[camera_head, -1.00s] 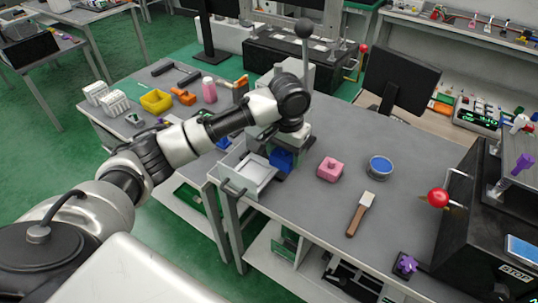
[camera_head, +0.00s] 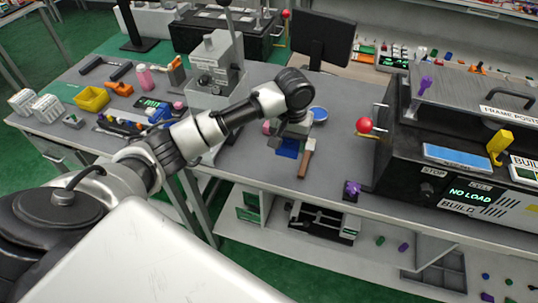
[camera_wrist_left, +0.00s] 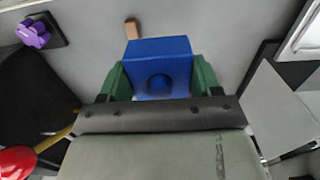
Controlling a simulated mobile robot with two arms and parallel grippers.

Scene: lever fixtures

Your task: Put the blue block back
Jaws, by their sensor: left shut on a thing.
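The blue block (camera_head: 288,149) is in my left gripper (camera_head: 285,143), over the front part of the grey workbench in the head view. I cannot tell the gap between block and bench. A white tray (camera_head: 211,156) at the bench's front edge is mostly hidden behind my left arm. My right gripper is not in view.
A brown-handled scraper (camera_head: 306,160) lies close beside the block. A blue-topped tin (camera_head: 318,113) is behind it, and a pink block (camera_head: 266,127) is partly hidden. A purple knob (camera_head: 352,190) and a red-ball lever (camera_head: 364,125) on the black console (camera_head: 400,165) stand to the right.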

